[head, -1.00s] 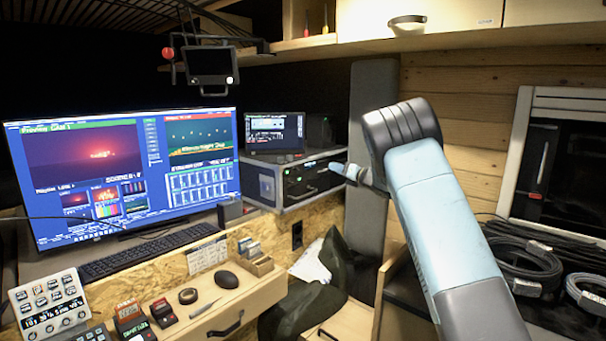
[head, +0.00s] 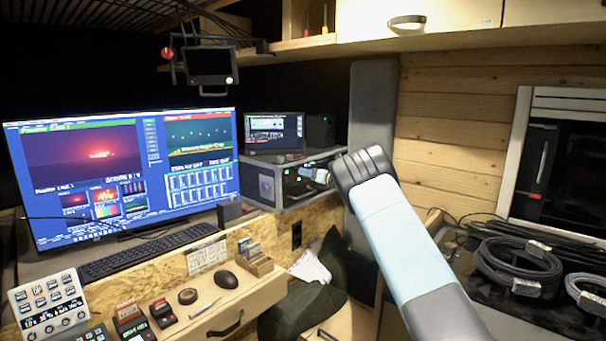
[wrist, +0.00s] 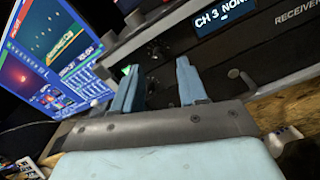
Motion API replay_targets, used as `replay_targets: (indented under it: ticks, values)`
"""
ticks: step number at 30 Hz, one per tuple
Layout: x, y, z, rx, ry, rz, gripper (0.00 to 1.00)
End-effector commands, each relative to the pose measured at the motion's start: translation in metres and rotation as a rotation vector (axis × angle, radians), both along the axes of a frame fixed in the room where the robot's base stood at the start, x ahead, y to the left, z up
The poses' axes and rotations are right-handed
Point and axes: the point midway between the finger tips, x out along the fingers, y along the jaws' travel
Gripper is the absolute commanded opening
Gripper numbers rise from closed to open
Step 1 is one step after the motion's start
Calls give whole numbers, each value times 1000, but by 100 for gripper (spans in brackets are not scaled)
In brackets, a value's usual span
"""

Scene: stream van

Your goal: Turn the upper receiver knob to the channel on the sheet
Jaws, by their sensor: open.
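The receiver (head: 268,187) is a dark-fronted box in a grey case, right of the big monitor in the head view. In the wrist view its black panel (wrist: 284,50) carries a lit display (wrist: 222,14) starting "CH 3" and the cut-off word "RECEIVER". A dark round knob (wrist: 154,51) shows just beyond my fingers. My gripper (wrist: 158,84) is open, its two pale blue fingers spread in front of the panel. I cannot tell whether they touch it. In the head view my gripper (head: 318,176) is at the receiver's front, small and partly hidden. A printed sheet (head: 207,255) is on the desk; its text is unreadable.
A small screen (head: 274,132) stands on the receiver case. A second, lighter knob-like part (wrist: 236,73) sticks out right of my fingers. A mouse (head: 226,279) and small boxes lie on the lower desk. Coiled cables (head: 515,268) lie at right.

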Motion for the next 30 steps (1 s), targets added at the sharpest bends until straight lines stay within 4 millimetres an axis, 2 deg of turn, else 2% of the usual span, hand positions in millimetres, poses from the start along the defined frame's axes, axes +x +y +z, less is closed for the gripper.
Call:
replay_targets:
  ticks: [3, 9, 20, 30]
  values:
    - [9, 12, -1, -1, -2, 0, 42]
    - [18, 23, 0, -1, -1, 0, 42]
    - [19, 26, 0, 0, 0, 0, 41]
    - [19, 26, 0, 0, 0, 0, 9]
